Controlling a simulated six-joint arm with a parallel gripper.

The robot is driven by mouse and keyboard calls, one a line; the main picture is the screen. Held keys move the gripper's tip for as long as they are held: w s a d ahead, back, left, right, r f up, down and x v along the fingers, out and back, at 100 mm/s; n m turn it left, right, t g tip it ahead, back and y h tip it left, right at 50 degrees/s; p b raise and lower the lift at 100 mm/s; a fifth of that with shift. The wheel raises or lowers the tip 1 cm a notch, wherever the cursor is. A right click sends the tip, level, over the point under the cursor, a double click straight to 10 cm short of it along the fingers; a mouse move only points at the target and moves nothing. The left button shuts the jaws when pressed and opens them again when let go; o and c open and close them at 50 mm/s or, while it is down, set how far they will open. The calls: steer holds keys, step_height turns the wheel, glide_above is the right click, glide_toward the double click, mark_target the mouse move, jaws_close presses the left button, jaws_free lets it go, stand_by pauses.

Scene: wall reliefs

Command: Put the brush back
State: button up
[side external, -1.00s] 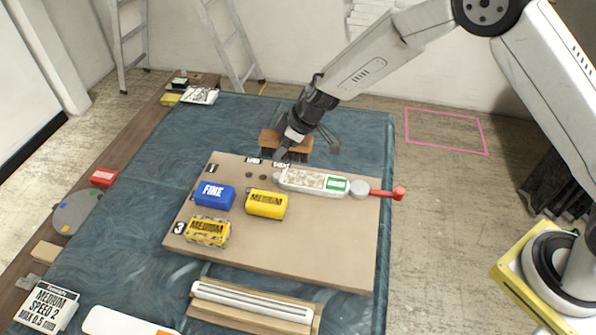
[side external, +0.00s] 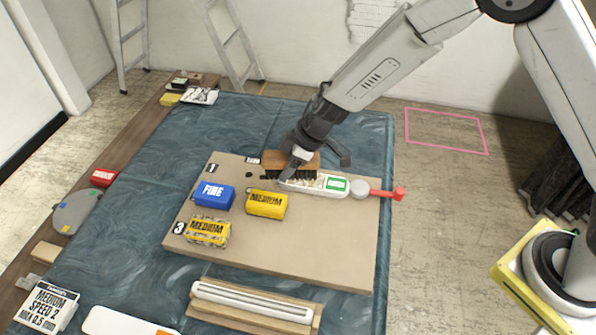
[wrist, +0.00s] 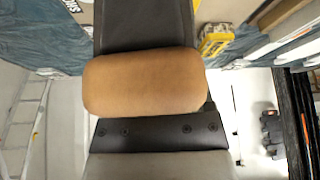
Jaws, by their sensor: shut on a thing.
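The brush, with a brown wooden back and dark bristles (side external: 283,163), is held by my gripper (side external: 298,160) over the far edge of the tan board (side external: 290,262). Its bristles point down, and I cannot tell whether they touch what is below. The brush hides part of a white tool with a green label (side external: 337,184). In the wrist view the wooden back of the brush (wrist: 145,82) fills the middle, across my dark gripper parts. My gripper is shut on the brush.
A blue FINE block (side external: 214,196), a yellow MEDIUM block (side external: 265,205) and a patterned MEDIUM block (side external: 208,232) sit on the board. A red-ended handle (side external: 398,194) sticks out at right. A wooden rail piece (side external: 255,302) lies in front. The blue cloth (side external: 130,210) is mostly clear at left.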

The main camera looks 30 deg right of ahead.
steer(key=s+a+r+n+g+y, duration=0.2)
steer(key=s+n, duration=0.5)
steer(key=s, duration=1.7)
steer(key=g, duration=0.1)
glide_above(274, 262)
steer(key=s+d, duration=0.1)
steer(key=d, duration=0.1)
steer(key=shift+h, duration=0.4)
step_height(274, 262, down, 8)
steer(key=shift+d+f, duration=0.1)
steer(key=shift+w+a+f, duration=0.2)
steer(key=shift+w+f, duration=0.05)
steer(key=shift+f, duration=0.1)
steer(key=shift+w+a+f, duration=0.15)
steer(key=shift+w+f, duration=0.1)
steer(key=shift+f, duration=1.6)
steer(key=shift+f, duration=0.1)
